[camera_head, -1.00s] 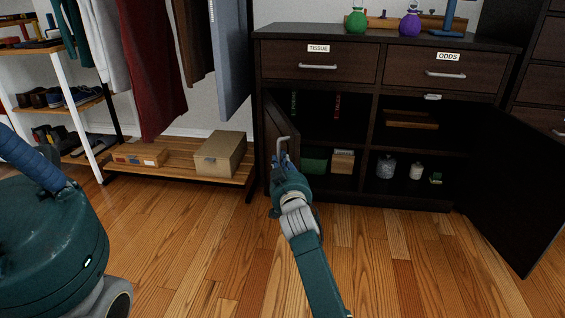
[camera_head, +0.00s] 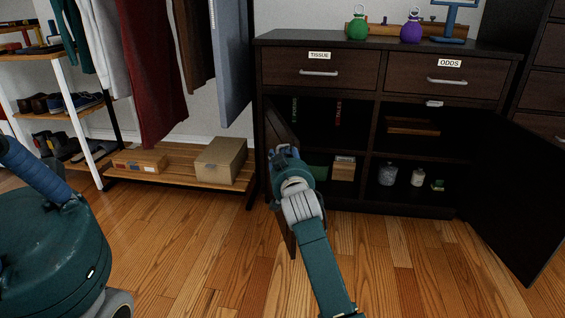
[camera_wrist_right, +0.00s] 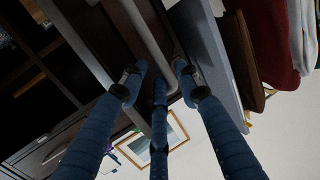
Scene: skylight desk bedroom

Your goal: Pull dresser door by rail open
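The dark dresser (camera_head: 410,50) stands at the back right in the head view. Its left lower door (camera_head: 277,128) is swung partly outward, with its lower part showing below my arm. Its right lower door (camera_head: 515,195) stands wide open. My right gripper (camera_head: 284,152) is at the left door's free edge and hides the door's rail in the head view. In the right wrist view, the blue fingers of my right gripper (camera_wrist_right: 160,78) are spread apart. The grey metal rail (camera_wrist_right: 150,40) runs close by the fingertips; firm contact cannot be told. My left gripper is out of view.
Drawers labelled TISSUE (camera_head: 320,73) and ODDS (camera_head: 447,80) are shut above the doors. Jars (camera_head: 388,174) and boxes stand inside. A low wooden rack with a cardboard box (camera_head: 221,163) stands left of the dresser. The wooden floor (camera_head: 190,245) in front is clear.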

